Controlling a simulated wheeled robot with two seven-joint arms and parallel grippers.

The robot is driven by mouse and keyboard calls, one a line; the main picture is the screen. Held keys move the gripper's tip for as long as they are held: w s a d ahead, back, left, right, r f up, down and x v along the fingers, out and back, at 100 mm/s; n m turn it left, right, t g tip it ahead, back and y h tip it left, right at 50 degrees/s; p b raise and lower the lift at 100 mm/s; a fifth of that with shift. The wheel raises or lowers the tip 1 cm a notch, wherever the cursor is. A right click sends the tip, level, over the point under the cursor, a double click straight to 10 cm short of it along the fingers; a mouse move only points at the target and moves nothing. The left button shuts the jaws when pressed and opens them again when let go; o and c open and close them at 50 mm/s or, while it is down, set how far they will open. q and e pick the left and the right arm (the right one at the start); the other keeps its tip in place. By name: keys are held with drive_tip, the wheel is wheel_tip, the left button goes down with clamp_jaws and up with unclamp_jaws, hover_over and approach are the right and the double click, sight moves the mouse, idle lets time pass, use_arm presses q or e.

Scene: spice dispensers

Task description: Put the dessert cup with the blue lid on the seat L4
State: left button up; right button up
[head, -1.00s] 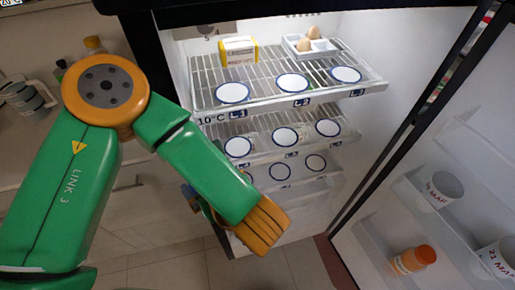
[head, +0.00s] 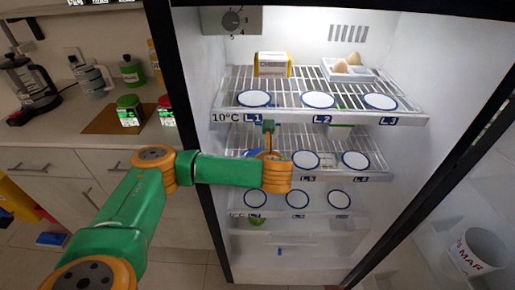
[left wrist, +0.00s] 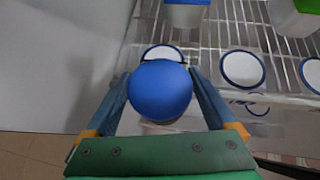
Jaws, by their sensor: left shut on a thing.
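The dessert cup's round blue lid (left wrist: 160,90) fills the middle of the left wrist view, between my two fingers; the cup body below it is mostly hidden. My left gripper (left wrist: 160,98) is shut on this cup. In the left wrist view, a white blue-rimmed disc (left wrist: 162,51) lies just beyond the lid, partly covered by it. In the head view my left gripper (head: 268,155) is at the left end of the middle fridge shelf and hides most of the left seat, which by its place is L4. I cannot tell whether the cup touches the shelf. My right gripper is not in view.
Empty seats on the middle shelf (head: 305,160) lie to the right. The top shelf (head: 350,116) is close above, with seats L1 to L3. Behind, the left wrist view shows a blue-topped container (left wrist: 186,14) and a green-lidded one (left wrist: 294,22). The fridge wall is close on the left.

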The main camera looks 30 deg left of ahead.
use_arm(q)
drive_tip(key=w+a, duration=0.6)
drive_tip(key=w, duration=0.1)
drive_tip(key=shift+a+p, duration=0.15)
drive_tip(key=shift+p, duration=0.25)
drive_tip(key=shift+f, duration=0.5)
